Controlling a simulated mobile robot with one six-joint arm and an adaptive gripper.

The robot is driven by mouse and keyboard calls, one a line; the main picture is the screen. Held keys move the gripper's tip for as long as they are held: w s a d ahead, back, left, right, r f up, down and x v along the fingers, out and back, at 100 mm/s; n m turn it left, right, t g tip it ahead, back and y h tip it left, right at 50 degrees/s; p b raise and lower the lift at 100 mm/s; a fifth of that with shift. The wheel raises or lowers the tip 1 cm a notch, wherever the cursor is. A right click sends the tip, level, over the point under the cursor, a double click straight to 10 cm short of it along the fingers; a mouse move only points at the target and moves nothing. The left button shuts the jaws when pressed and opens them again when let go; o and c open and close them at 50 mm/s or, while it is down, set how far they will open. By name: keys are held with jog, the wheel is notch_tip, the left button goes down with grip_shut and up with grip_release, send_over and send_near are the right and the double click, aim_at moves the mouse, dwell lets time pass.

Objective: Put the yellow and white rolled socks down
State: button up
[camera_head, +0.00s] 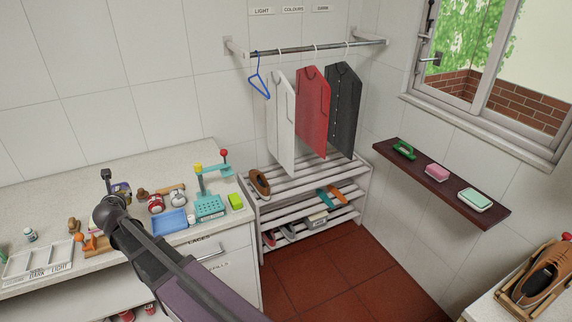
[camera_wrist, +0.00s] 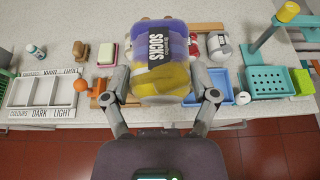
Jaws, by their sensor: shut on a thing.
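A rolled sock bundle (camera_wrist: 172,84) fills the upper middle of the wrist view. It is yellow with a purple band, some pale patches and a dark label reading SOCKS. My gripper (camera_wrist: 163,92) has a finger on each side of it and is shut on it. The bundle hides part of the counter behind it. In the head view my gripper (camera_head: 108,192) is over the left counter, and the bundle is mostly hidden there. A white divided tray (camera_wrist: 42,98), marked COLOURS, DARK and LIGHT, lies on the counter to the left of my gripper.
Near my gripper on the counter stand an orange ball (camera_wrist: 54,92) on a wooden piece, a blue tray (camera_wrist: 222,84), a teal press stand (camera_wrist: 268,80) and a white bottle (camera_wrist: 36,52). The counter's front edge (camera_wrist: 75,122) is close. A shoe rack (camera_head: 310,190) stands right of the counter.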

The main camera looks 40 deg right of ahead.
jog(key=shift+r+p, duration=1.45)
jog(key=shift+r, duration=0.6)
